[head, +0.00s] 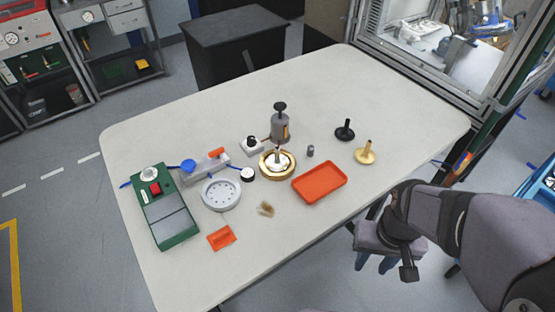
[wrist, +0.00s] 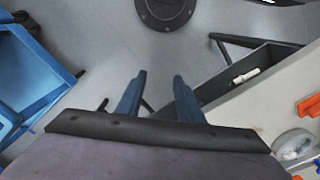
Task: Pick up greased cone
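Two cone-like pieces with upright stems and round bases stand on the right part of the table: a brass-coloured one (head: 366,154) and a black one (head: 345,131). I cannot tell from the frames which one is greased. My gripper (head: 374,264) is off the table's front right edge, apart from both pieces. In the wrist view my gripper (wrist: 159,88) has its two blue fingers apart with nothing between them. Neither cone-like piece shows clearly in the wrist view.
The back of the table is clear.

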